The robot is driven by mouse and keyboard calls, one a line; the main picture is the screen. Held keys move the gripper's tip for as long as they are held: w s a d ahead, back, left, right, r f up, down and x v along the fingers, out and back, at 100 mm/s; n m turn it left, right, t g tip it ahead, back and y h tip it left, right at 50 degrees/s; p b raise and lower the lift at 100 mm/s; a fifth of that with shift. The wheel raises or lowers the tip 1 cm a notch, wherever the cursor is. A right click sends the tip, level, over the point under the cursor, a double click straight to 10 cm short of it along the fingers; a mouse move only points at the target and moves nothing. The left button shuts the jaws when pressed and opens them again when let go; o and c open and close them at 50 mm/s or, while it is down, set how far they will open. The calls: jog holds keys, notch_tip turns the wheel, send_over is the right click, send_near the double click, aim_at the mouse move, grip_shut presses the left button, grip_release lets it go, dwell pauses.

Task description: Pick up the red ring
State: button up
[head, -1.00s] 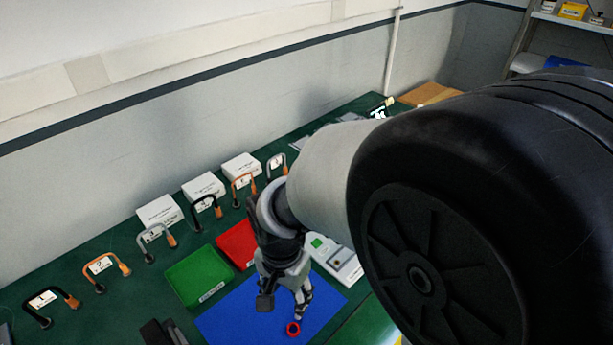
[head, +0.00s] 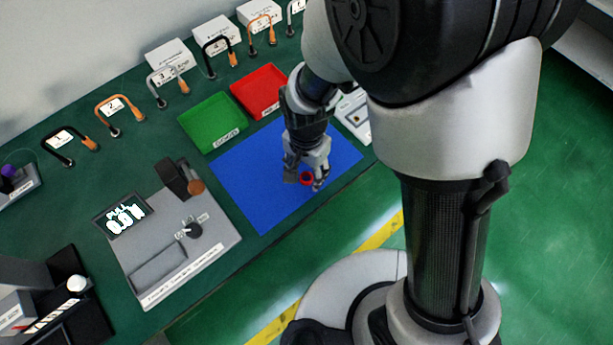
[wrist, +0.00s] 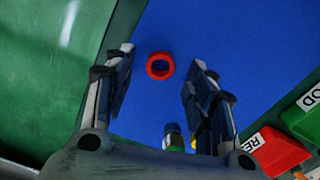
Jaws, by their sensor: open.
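The red ring (wrist: 160,66) lies flat on the blue mat (wrist: 215,30), with its open centre visible. In the wrist view it sits between the tips of my open gripper (wrist: 162,58), with mat showing on both sides of it. I cannot tell the exact height of the fingertips above the mat. In the head view my gripper (head: 305,182) points down over the blue mat (head: 262,205). The red ring (head: 306,179) shows there between the fingers, partly hidden by them.
A green tray (head: 211,146) and a red tray (head: 277,116) stand behind the mat. A grey device with a display (head: 126,220) stands to the left. Handled cables and white boxes line the back. The table's front edge is near the mat.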

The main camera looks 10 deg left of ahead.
notch_tip(320, 180, down, 2)
jog(key=shift+r, duration=0.1)
jog(key=shift+c, duration=0.6)
jog(key=c, duration=0.7)
jog(key=shift+o, duration=0.2)
jog(key=shift+r, duration=0.1)
